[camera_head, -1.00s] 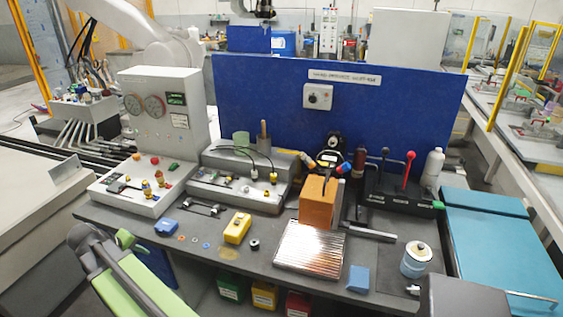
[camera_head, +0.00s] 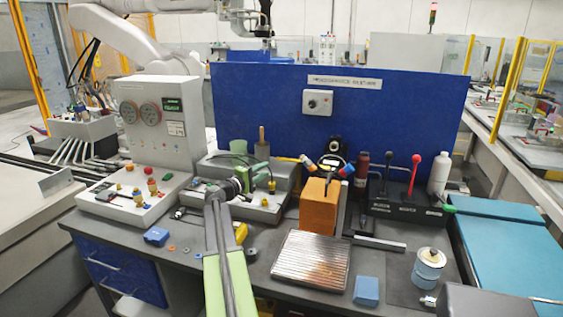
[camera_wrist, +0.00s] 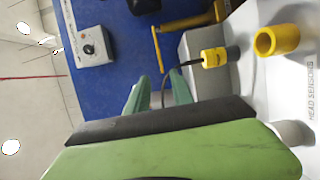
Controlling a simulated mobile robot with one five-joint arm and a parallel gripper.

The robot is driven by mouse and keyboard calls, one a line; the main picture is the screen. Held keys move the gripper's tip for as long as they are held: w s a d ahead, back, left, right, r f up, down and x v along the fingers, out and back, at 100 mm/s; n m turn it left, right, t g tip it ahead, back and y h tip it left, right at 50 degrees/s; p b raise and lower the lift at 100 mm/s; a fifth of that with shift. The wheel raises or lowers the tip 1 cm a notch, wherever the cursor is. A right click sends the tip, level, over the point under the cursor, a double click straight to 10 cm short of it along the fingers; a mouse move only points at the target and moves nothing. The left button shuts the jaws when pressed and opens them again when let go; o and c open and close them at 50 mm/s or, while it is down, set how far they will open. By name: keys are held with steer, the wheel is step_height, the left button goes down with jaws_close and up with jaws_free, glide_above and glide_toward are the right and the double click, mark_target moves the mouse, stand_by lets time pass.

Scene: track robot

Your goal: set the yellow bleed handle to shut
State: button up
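I cannot tell for certain which yellow part is the bleed handle. Small yellow fittings (camera_head: 137,194) stand on the white sloped panel at left. A yellow connector (camera_head: 271,186) sits on the grey stepped box (camera_head: 282,176). The wrist view shows a yellow connector (camera_wrist: 214,57) with a black cable, a yellow cylinder (camera_wrist: 275,40) and a thin yellow L-shaped bar (camera_wrist: 188,23). My gripper (camera_head: 243,175) is over the grey box, left of its yellow connector. My arm hides part of the box.
A blue backboard (camera_head: 420,110) with a knob (camera_head: 318,102) stands behind. An orange block (camera_head: 319,207) and ribbed metal plate (camera_head: 310,262) lie right of my arm. Small parts lie along the front; a yellow block (camera_head: 240,232) is partly hidden.

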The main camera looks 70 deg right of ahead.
mark_target(289, 160)
steer(key=x, duration=1.1)
steer(key=shift+s+d, duration=0.1)
steer(key=shift+d, duration=0.3)
steer(key=shift+c, duration=0.5)
jaws_close()
